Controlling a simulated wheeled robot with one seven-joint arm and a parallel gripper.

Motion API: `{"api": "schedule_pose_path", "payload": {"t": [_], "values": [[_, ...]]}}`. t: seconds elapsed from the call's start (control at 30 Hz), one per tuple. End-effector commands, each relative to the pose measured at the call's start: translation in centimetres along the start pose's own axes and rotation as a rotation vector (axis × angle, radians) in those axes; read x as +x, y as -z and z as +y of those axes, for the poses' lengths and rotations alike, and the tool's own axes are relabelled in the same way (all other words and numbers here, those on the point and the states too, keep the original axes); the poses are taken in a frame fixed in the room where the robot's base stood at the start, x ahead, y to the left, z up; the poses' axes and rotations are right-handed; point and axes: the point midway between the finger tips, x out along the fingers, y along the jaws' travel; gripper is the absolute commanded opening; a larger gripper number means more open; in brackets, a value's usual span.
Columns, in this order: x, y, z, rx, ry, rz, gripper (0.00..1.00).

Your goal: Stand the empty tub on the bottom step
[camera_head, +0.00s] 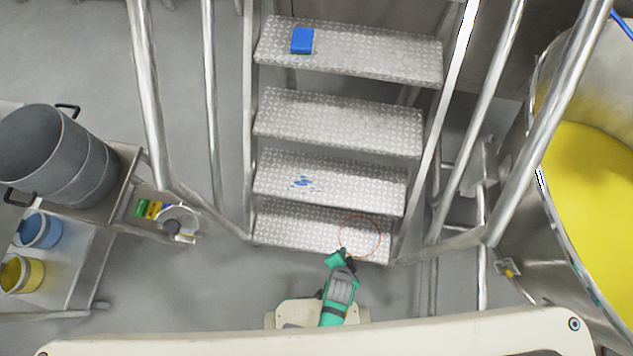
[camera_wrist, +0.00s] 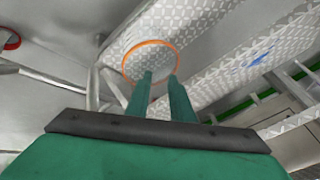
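An orange ring (camera_head: 359,237) shows over the right end of the bottom step (camera_head: 290,231). It looks like the rim of a clear, empty tub, since the tread pattern shows through it. I cannot tell if its base touches the step. In the wrist view the ring (camera_wrist: 150,42) lies just past the fingertips. My gripper (camera_head: 345,256) is at the ring's near left side. In the wrist view my gripper (camera_wrist: 160,76) has two green fingers with a narrow gap between their tips, and nothing solid shows in it.
A blue block (camera_head: 302,41) lies on the top step. Blue marks (camera_head: 304,183) are on the second step. Handrails flank the stairs. A trolley at left carries a grey drum (camera_head: 55,155), with blue (camera_head: 40,230) and yellow (camera_head: 22,274) tubs below. A yellow-filled vessel (camera_head: 590,190) stands at right.

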Motion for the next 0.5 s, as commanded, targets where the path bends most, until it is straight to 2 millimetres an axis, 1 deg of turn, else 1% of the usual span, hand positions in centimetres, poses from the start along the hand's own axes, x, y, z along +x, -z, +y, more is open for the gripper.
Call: {"api": "schedule_pose_path", "payload": {"t": [0.03, 0.07, 0.1, 0.17, 0.2, 0.27, 0.3, 0.37, 0.4, 0.47, 0.5], "values": [[-2.2, -0.4, -0.7, -0.08, 0.048, 0.03, 0.21], [-3.5, -0.4, -1.3, -0.129, 0.079, 0.052, 0.21], [-5.3, -0.3, -2.2, -0.194, 0.121, 0.084, 0.21], [-8.2, -0.1, -3.5, -0.288, 0.181, 0.134, 0.21], [-10.2, 0.0, -4.4, -0.349, 0.221, 0.168, 0.21], [-13.4, 0.3, -5.8, -0.438, 0.28, 0.222, 0.21], [-15.6, 0.5, -6.8, -0.495, 0.318, 0.261, 0.21], [-19.1, 0.9, -8.3, -0.578, 0.374, 0.321, 0.21], [-21.4, 1.3, -9.3, -0.629, 0.409, 0.363, 0.21], [-24.8, 1.8, -10.6, -0.699, 0.457, 0.425, 0.21], [-26.9, 2.2, -11.5, -0.741, 0.486, 0.464, 0.21]]}}
